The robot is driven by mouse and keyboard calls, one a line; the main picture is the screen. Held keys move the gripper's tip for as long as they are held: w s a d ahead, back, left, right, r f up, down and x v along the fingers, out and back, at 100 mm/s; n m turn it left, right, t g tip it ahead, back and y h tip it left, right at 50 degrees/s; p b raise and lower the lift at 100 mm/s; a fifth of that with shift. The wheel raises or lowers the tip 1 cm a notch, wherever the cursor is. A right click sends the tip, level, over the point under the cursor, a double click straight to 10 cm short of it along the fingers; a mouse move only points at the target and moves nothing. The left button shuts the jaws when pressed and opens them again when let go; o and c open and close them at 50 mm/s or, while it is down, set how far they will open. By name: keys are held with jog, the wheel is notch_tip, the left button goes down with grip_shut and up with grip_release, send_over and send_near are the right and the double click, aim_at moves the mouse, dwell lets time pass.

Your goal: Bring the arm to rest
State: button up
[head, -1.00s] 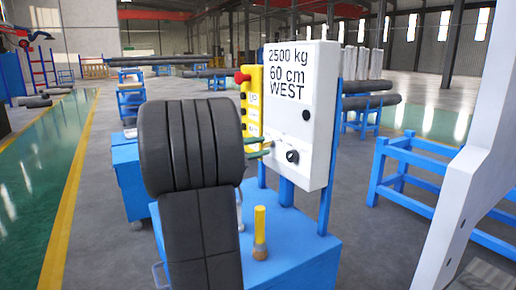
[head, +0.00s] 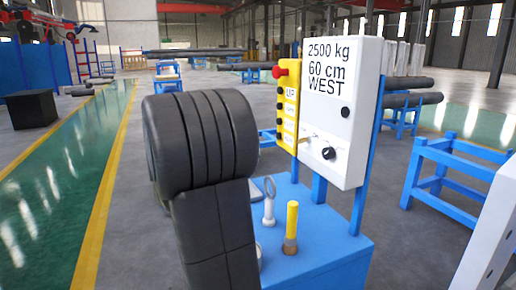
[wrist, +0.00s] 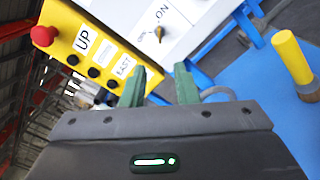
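My arm (head: 200,140), thick and dark grey, stands upright and bent in the left middle of the head view and hides my gripper there. In the wrist view my gripper (wrist: 160,76) shows two green fingers with a gap between them and nothing held. The fingers point toward the lower part of a white control box (wrist: 195,22) and a yellow button panel (wrist: 85,50). The box's dark knob (head: 328,153) shows in the head view, and a knob beside the word ON shows in the wrist view. I cannot tell any contact.
The white box (head: 342,130) reads 2500 kg, 60 cm, WEST. The yellow panel (head: 288,105) carries a red button (head: 280,72). Below stand a ring-topped pin (head: 269,200) and a yellow-handled tool (head: 291,225) on a blue surface (head: 330,245). A blue frame (head: 440,180) stands right.

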aim_at(298, 142)
dwell(0.4)
jog(key=x, duration=1.3)
jog(key=shift+w+d+r, duration=0.1)
jog(key=shift+w+d, duration=0.05)
jog(key=shift+d, duration=0.2)
jog(key=shift+a, duration=0.15)
jog(key=shift+d, duration=0.25)
jog(key=n+p, duration=1.6)
jog(key=p, duration=0.5)
jog(key=shift+a+r+n+p, duration=0.1)
jog(key=shift+r+n+p, duration=0.05)
jog(key=shift+n+p, duration=0.15)
jog(key=shift+n, duration=0.3)
dwell(0.8)
dwell(0.5)
